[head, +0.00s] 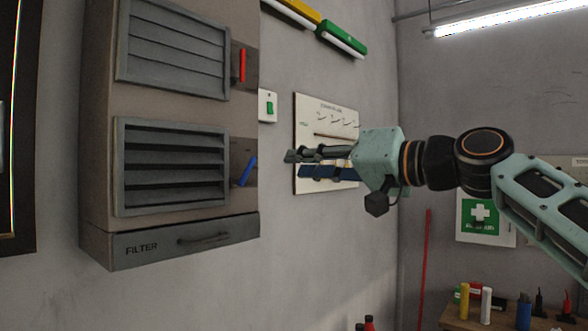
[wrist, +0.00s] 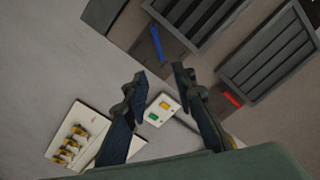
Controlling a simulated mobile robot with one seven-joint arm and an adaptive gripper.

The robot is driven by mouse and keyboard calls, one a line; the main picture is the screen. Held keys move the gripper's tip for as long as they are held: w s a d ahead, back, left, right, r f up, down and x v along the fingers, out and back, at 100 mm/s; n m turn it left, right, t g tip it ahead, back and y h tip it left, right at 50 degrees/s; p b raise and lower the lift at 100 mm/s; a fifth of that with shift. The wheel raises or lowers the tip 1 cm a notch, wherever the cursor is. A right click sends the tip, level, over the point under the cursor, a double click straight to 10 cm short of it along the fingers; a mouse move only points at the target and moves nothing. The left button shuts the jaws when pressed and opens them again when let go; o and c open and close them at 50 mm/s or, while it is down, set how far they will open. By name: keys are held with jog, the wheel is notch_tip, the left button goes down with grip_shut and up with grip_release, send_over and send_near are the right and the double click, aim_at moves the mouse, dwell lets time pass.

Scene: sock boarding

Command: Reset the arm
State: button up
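My arm reaches in from the right in the head view, held out level in front of the wall. My gripper (head: 288,157) points left toward the grey cabinet (head: 96,110) and seems to be short of it. In the wrist view my gripper (wrist: 159,74) has its two dark fingers well apart, with nothing between the tips. The cabinet's red lever (head: 242,65) stands upright beside the upper louvre, whose slats look closed. The blue lever (head: 247,171) is tilted beside the lower louvre, whose slats look open.
A switch plate (head: 267,106) and a pale board (head: 308,113) are on the wall behind my gripper. The cabinet's filter drawer (head: 150,246) is shut. A bench (head: 468,322) with bottles stands lower right, near a red pole (head: 424,265). Space below the arm looks clear.

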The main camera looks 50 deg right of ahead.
jog(key=w+a+f+n+g+p, duration=0.1)
jog(key=a+f+g, duration=0.1)
jog(key=a+f, duration=0.35)
jog(key=w+a+f+n+g+y+p, duration=0.1)
jog(key=a+f+n+g, duration=0.15)
jog(key=a, duration=0.65)
jog(key=w+a+f+n+g+p, duration=0.15)
jog(key=a+f, duration=0.25)
jog(key=a, duration=0.4)
jog(key=s+a+f+g+h, duration=0.1)
jog(key=s+a+f+g, duration=0.1)
jog(key=f, duration=0.6)
jog(key=s+a+f+g+p, duration=0.1)
jog(key=s+a+f+g, duration=0.1)
jog(key=f, duration=0.6)
jog(key=s+a+f+n+g+h+p, duration=0.1)
jog(key=a+f, duration=0.3)
jog(key=f, duration=0.4)
jog(key=shift+s+a+f+g+h, duration=0.3)
jog(key=shift+s+g, duration=0.4)
jog(key=shift+s, duration=0.15)
